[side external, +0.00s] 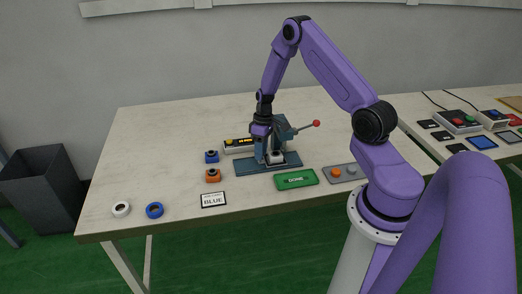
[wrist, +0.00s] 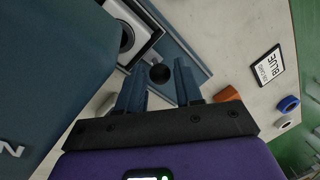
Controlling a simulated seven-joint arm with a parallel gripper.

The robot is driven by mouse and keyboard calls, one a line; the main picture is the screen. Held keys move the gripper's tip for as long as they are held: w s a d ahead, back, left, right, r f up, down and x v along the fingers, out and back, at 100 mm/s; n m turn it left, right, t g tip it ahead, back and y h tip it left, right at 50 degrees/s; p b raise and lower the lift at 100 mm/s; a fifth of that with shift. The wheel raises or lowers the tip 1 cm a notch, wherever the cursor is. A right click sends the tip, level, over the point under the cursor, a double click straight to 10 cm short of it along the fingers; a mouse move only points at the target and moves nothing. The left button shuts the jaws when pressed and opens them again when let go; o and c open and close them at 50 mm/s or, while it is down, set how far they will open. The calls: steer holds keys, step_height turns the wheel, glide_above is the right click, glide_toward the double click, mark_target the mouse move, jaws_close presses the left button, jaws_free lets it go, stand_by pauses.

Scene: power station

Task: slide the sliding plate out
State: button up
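The sliding plate (wrist: 150,52) is a light metal plate at the foot of a blue-grey press (side external: 281,130) with a red-knobbed lever. In the wrist view a round black knob (wrist: 160,73) stands at the plate's near end. My gripper (wrist: 160,80) points down, its two blue fingers open on either side of the knob, with small gaps visible. In the side view my gripper (side external: 262,152) is low at the front of the press, above its blue base (side external: 255,168). The fingertips and knob are hard to make out there.
A "BLUE" card (side external: 213,200), a white ring (side external: 121,209) and a blue ring (side external: 154,210) lie front left. A green "DONE" pad (side external: 296,180) and a grey button box (side external: 345,173) lie front right.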

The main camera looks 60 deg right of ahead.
steer(key=shift+c, duration=0.3)
jaws_close()
steer(key=w+a, duration=0.6)
steer(key=shift+w+a, duration=0.1)
steer(key=shift+o, duration=0.3)
jaws_free()
steer(key=d+r, duration=0.3)
steer(key=r, duration=1.4)
steer(key=shift+w+d, duration=0.15)
steer(key=shift+w, duration=0.15)
